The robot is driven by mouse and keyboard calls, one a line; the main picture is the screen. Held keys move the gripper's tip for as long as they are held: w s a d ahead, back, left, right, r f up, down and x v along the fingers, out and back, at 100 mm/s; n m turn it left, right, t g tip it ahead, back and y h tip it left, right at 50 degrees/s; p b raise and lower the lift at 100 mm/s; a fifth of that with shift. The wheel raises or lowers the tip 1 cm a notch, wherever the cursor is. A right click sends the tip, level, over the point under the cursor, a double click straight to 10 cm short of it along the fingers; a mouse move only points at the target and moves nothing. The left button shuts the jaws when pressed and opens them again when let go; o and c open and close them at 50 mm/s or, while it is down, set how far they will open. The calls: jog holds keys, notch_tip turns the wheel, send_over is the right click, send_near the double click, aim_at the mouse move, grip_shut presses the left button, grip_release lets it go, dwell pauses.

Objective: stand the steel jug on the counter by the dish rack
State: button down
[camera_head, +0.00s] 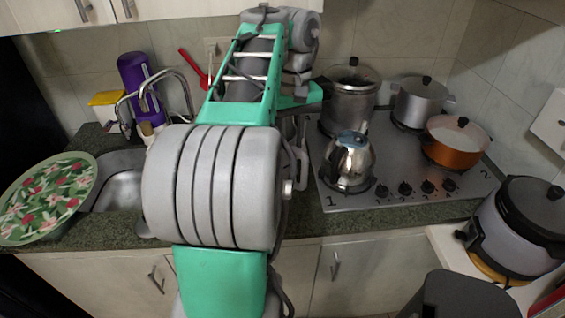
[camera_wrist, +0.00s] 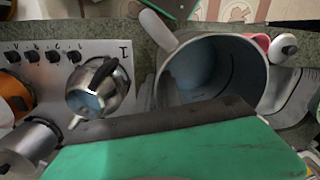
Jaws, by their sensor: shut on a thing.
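The steel jug (camera_wrist: 232,75) is the large grey open vessel in the wrist view, its mouth facing the camera. A pale handle-like bar (camera_wrist: 158,30) stands at its rim. My gripper (camera_wrist: 165,122), green with a dark edge, is shut on the jug at the near side of the rim. The jug appears over or on the counter (camera_wrist: 145,60) between hob and sink; I cannot tell whether it touches. In the head view my arm hides most of the jug and the fingertips. I cannot make out a dish rack.
A steel kettle (camera_head: 350,162) stands on the hob (camera_head: 385,200), close beside the jug, with pots (camera_head: 350,100) and an orange pan (camera_head: 455,145) beyond. The sink (camera_head: 118,185) and a floral bowl (camera_head: 45,200) lie left. A rice cooker (camera_head: 515,225) stands right.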

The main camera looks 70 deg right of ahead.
jog(key=w+d+f+b, duration=0.3)
jog(key=d+f+b, duration=0.3)
jog(key=d+f, duration=0.2)
notch_tip(320, 180, down, 3)
jog(key=shift+w+d+r+b, duration=0.15)
jog(key=shift+w+d+b, duration=0.05)
jog(key=shift+b, duration=0.1)
jog(key=c, duration=1.9)
grip_release()
jog(key=shift+f, duration=0.25)
jog(key=shift+c, duration=0.2)
jog(key=o, duration=0.4)
jog(key=shift+o, duration=0.2)
jog(key=shift+r, duration=0.15)
